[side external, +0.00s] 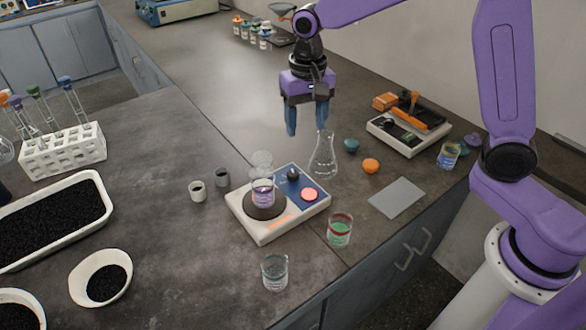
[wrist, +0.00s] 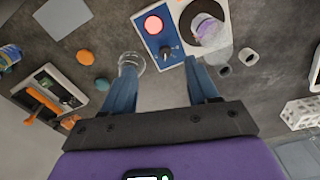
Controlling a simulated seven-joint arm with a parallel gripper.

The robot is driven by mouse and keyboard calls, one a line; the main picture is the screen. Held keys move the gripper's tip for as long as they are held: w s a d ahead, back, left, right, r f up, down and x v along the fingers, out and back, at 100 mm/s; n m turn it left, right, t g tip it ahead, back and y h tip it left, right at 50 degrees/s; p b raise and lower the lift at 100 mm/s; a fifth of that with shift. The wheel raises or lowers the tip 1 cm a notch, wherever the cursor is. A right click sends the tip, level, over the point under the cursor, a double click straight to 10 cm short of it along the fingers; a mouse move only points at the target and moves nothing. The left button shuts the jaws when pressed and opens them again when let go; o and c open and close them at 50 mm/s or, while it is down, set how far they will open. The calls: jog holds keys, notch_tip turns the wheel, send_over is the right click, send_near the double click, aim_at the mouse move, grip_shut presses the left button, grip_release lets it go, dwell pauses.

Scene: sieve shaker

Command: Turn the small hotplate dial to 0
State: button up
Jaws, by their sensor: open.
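The small white hotplate (side external: 262,232) stands on the dark bench with a blue control panel. Its black dial (side external: 293,174) is on that panel, beside a round red light or button (side external: 309,194). In the wrist view the dial (wrist: 167,52) shows just beyond and between my fingertips; its setting is too small to read. A beaker with purple liquid (side external: 263,193) stands on the hotplate's round plate. My gripper (side external: 306,128) is open and empty, pointing down, above and behind the hotplate, apart from the dial. The open fingers also show in the wrist view (wrist: 160,72).
A clear conical flask (side external: 323,158) stands close to the dial, near my fingers. A beaker of green and red liquid (side external: 340,230) and a clear beaker (side external: 275,271) stand in front. Two small cups (side external: 198,191) are left.

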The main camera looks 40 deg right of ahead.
aim_at(293, 173)
jog(key=w+d+f+m, duration=0.1)
jog(key=w+f+m, duration=0.1)
jog(key=w+m, duration=0.3)
jog(key=shift+n, duration=0.6)
jog(key=f, duration=1.1)
jog(key=w+f, duration=0.1)
jog(key=f, duration=0.5)
jog(key=shift+d, duration=0.1)
jog(key=c, duration=1)
jog(key=shift+c, duration=0.2)
